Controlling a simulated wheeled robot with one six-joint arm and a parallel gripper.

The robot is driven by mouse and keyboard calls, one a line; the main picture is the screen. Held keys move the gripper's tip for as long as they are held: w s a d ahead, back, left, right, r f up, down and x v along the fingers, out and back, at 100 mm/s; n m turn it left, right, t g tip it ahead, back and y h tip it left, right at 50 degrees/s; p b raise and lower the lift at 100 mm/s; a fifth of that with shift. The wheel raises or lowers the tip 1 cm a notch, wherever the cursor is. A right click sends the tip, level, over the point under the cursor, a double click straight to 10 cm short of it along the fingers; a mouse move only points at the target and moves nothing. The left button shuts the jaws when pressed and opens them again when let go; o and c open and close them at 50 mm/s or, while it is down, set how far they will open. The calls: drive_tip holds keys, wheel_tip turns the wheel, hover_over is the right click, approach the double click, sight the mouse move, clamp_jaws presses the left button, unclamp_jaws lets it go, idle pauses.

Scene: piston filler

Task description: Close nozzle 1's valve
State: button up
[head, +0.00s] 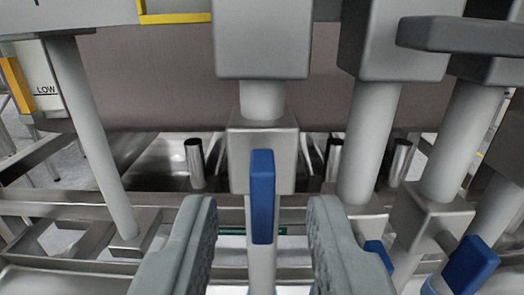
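A blue valve handle (262,197) hangs upright in the middle of the head view, in front of a square grey valve block (283,160) on a vertical pipe. I cannot tell from this view which nozzle number it is. My gripper (262,235) is open, with one grey finger on each side of the handle's lower part. Gaps show between the fingers and the handle, and nothing is held. Another blue handle (470,265) is tilted at the lower right. A small piece of blue (378,254) shows beside my right finger, mostly hidden.
Grey vertical pipes (372,140) and blocks stand close on the right. A slanting grey rod (92,140) stands on the left. Metal rails (60,210) cross behind the fingers. A dark grey bar (465,35) juts out at the upper right.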

sight(262, 198)
drive_tip(key=shift+w, duration=1.15)
clamp_jaws()
